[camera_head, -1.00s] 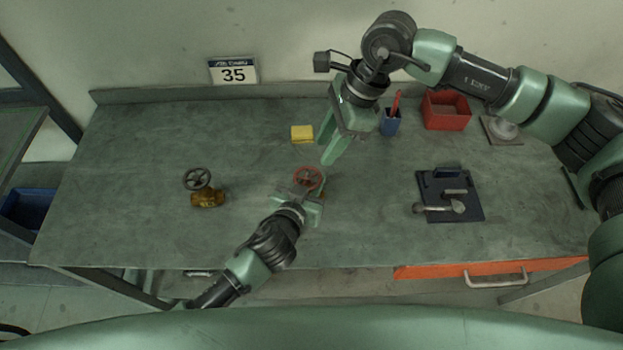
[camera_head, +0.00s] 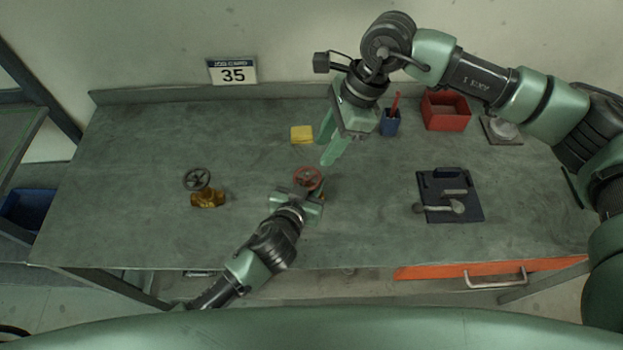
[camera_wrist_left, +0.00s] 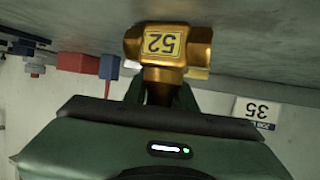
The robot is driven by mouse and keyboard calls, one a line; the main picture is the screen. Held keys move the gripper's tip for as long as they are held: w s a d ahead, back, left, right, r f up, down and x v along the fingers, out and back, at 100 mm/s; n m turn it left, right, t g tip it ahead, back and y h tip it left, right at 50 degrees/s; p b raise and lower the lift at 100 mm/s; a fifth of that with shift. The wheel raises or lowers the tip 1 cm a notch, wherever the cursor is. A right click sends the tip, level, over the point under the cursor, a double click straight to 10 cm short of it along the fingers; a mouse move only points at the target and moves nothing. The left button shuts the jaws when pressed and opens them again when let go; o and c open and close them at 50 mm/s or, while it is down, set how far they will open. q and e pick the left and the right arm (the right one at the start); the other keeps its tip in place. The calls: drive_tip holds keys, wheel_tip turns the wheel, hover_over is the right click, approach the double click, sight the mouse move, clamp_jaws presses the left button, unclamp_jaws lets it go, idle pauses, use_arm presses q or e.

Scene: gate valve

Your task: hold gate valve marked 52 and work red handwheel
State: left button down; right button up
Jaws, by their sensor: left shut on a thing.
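The gate valve with the red handwheel (camera_head: 308,178) is near the middle of the bench. In the left wrist view its brass body (camera_wrist_left: 168,46) carries a yellow label reading 52. My left gripper (camera_head: 300,200) is shut on this valve from the near side, with its fingers on either side of the neck in the wrist view. The handwheel is hidden in the wrist view. My right gripper (camera_head: 327,150) points down above and just behind the red handwheel, with its two fingers apart and nothing seen between them. It appears clear of the wheel.
A second brass valve (camera_head: 207,199) with a dark handwheel stands to the left. A yellow block (camera_head: 302,134), blue cup (camera_head: 390,125), red bin (camera_head: 446,112) and dark fixture plate (camera_head: 450,205) are on the bench. A card reading 35 (camera_head: 233,72) stands behind.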

sight(307, 178)
idle(0.3)
drive_tip(key=o, duration=0.7)
drive_tip(key=shift+s+a+r+n, duration=0.1)
drive_tip(key=shift+s+a+n, duration=0.1)
drive_tip(key=shift+n, duration=0.2)
drive_tip(key=s+a+r+n+t+h, duration=0.25)
drive_tip(key=s+n+t, duration=0.3)
drive_tip(key=n, duration=1.15)
drive_tip(key=shift+g+h, duration=0.25)
drive_tip(key=shift+h, duration=0.2)
drive_tip(key=x, duration=1.2)
drive_tip(key=shift+s+a, duration=0.15)
drive_tip(key=shift+a, duration=0.1)
drive_tip(key=shift+c, duration=0.2)
drive_tip(key=c, duration=1.1)
